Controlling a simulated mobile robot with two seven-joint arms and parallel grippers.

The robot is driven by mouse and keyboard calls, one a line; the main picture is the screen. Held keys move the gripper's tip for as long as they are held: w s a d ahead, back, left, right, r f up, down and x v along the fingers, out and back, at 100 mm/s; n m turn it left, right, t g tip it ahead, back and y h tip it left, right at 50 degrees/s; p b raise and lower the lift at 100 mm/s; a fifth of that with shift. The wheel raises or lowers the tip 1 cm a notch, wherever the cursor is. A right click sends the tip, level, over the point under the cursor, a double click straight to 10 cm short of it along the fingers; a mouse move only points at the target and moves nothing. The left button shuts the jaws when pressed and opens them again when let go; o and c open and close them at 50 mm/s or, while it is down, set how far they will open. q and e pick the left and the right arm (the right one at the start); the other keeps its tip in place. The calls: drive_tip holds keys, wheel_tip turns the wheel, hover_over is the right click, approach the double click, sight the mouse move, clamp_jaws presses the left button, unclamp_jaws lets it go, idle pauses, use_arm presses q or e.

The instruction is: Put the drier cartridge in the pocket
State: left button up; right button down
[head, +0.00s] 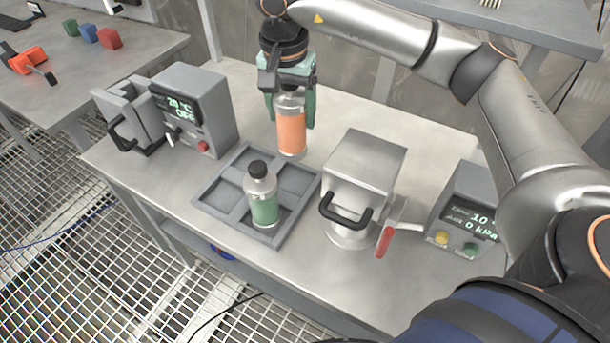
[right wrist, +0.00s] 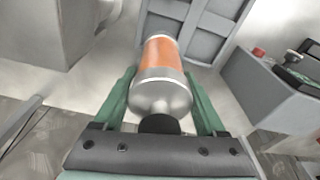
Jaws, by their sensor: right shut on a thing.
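The cartridge with the orange band (head: 291,133) is upright in my right gripper (head: 291,112), at the back right of the grey tray. Its green fingers close on both sides of the cartridge, which also shows in the right wrist view (right wrist: 163,65) between the fingers (right wrist: 165,100). I cannot tell whether its base touches the table. A second cartridge with a green band and black cap (head: 262,198) stands in the front right pocket of the grey tray (head: 209,198). The other visible pockets look empty. My left gripper is not in view.
A steel chamber with a black handle (head: 365,170) and red lever (head: 384,242) stands right of the tray. A display box (head: 468,215) is farther right. A grey unit reading 20 °C OFF (head: 192,105) stands at the left. A side bench (head: 90,70) holds coloured blocks.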

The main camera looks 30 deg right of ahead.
sight(293, 152)
wheel_tip(293, 152, down, 10)
drive_tip(key=shift+r, duration=0.1)
idle(0.4)
drive_tip(key=shift+f, duration=0.2)
unclamp_jaws()
drive_tip(key=r, duration=0.8)
drive_tip(key=s+a+r, duration=0.1)
drive_tip(key=r, duration=0.3)
drive_tip(key=shift+r, duration=0.1)
